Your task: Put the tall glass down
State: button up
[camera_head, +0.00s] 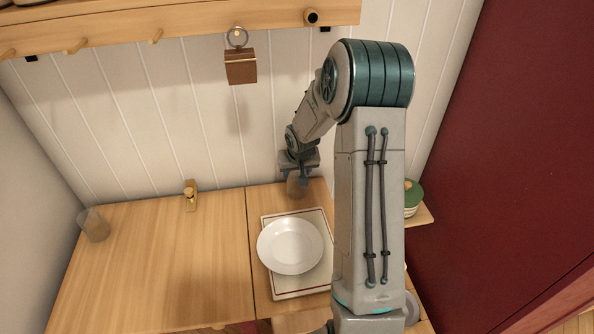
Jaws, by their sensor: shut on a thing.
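My gripper (298,174) is at the back of the wooden table, near the white panelled wall, pointing down. It is shut on a brownish see-through glass (296,188), which shows just below the fingers. The glass looks upright, and its base is at or close to the tabletop. I cannot tell whether it touches. My own arm hides the area to the right of it. A second see-through glass (94,225) stands at the table's left edge.
A white plate (289,246) lies on a red-edged tray or mat (300,283) in front of my gripper. A small wooden item (190,195) stands by the wall. A green-lidded pot (412,197) is right of my arm. The left tabletop (165,265) is mostly clear.

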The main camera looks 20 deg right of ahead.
jog(key=shift+f, duration=0.2)
jog(key=o, duration=1.1)
jog(key=shift+r, duration=0.1)
jog(key=shift+r, duration=0.1)
jog(key=v, duration=1.2)
jog(key=s+a+r, duration=0.2)
jog(key=s+a, duration=0.1)
jog(key=s, duration=0.5)
jog(key=s+a+r+n+g, duration=0.1)
jog(key=s+a+r, duration=0.2)
jog(key=s, duration=0.6)
jog(key=s+a+r+n+y, duration=0.1)
jog(key=s+a+r, duration=0.1)
jog(key=s+a, duration=0.3)
jog(key=s, duration=0.4)
jog(key=shift+r+g, duration=0.25)
jog(key=shift+g, duration=0.05)
